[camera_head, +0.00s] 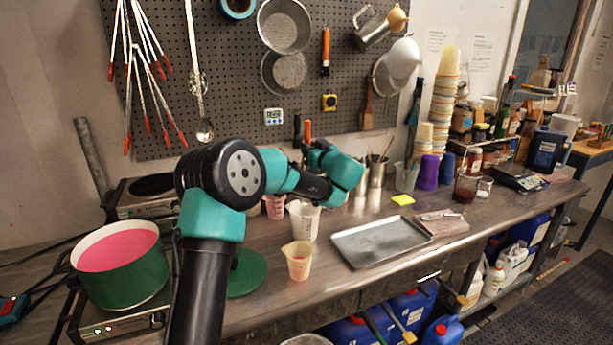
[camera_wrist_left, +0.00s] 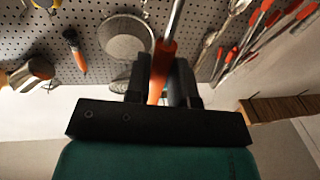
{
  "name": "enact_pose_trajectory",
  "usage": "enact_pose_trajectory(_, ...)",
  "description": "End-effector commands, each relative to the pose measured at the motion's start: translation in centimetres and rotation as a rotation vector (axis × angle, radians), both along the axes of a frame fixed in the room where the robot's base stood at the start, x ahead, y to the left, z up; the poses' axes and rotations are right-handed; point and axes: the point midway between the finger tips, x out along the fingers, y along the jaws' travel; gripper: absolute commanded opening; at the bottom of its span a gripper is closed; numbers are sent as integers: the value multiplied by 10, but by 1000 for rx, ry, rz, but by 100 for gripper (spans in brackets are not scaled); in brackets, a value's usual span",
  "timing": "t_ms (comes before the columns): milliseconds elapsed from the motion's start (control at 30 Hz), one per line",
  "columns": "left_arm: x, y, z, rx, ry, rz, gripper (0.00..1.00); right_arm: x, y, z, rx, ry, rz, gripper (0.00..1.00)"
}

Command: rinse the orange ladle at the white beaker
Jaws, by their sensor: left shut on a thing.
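My left gripper (camera_head: 304,140) is shut on the orange ladle (camera_head: 308,127), whose orange handle end shows above the jaws in the head view. In the left wrist view, the orange ladle (camera_wrist_left: 164,60) sits between the dark fingers of my left gripper (camera_wrist_left: 160,88), and its metal shaft runs to the top edge. Its bowl is not in view. The white beaker (camera_head: 304,222) stands on the bench below my left gripper, its upper part partly behind my arm. I cannot tell whether the ladle reaches into it. My right gripper is not in view.
A cream cup (camera_head: 298,262) stands in front of the white beaker, with a pink cup (camera_head: 274,207) to its left. A metal tray (camera_head: 381,243) lies to the right. A green pot (camera_head: 122,280) with pink contents stands at the left. A pegboard (camera_head: 230,80) with hanging tools is behind.

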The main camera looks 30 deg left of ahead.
Motion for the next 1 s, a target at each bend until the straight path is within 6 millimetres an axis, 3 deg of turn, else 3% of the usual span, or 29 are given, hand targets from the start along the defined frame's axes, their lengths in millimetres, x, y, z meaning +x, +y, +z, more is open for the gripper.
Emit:
enact_pose_trajectory(533, 0, 0, -5, 0, 0, 0, 0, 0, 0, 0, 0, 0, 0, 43)
enact_pose_trajectory(1000, -3, -1, -38, 0, 2, 0, 0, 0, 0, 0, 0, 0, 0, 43)
